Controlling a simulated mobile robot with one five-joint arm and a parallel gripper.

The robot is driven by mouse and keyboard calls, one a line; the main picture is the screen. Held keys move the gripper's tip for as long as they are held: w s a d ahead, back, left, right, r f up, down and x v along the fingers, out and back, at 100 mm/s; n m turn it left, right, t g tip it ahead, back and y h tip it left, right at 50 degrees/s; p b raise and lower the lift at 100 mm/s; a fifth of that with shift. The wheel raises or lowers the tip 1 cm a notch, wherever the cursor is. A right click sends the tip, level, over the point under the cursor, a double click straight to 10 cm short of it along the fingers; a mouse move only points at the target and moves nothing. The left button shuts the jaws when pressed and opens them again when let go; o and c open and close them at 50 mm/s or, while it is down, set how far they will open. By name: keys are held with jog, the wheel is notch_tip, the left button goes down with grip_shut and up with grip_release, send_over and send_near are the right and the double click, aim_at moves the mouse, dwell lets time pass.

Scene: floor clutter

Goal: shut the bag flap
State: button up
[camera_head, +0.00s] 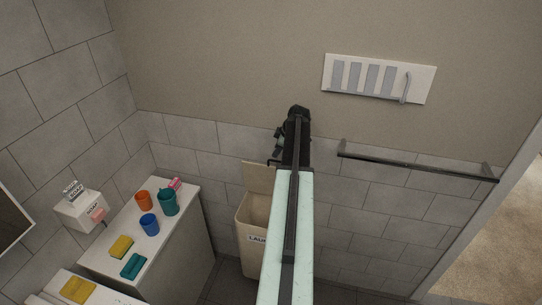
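A beige laundry bag (248,240), its label partly hidden, stands on the floor below the back wall. Its flap (258,177) is raised, standing upright at the back of the opening, so the bag is open. My arm crosses in front of the bag's right side and hides that part of the bag and flap. My gripper (284,146) is at the dark far end of the arm, close to the flap's upper right in the picture. Whether it touches the flap, and whether its fingers are open or shut, cannot be told.
A white counter (185,213) on the left holds an orange cup (143,200), a blue cup (149,224), a teal pitcher (168,202) and sponges. A dark towel rail (415,167) and a white hook panel (380,79) are on the wall at right. A doorway edge is far right.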

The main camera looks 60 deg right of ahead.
jog(key=a+b+x, duration=0.1)
jog(key=b+x, duration=0.5)
jog(key=x, duration=0.1)
jog(key=shift+d+f, duration=0.2)
jog(key=shift+d, duration=0.3)
grip_shut()
dwell(0.6)
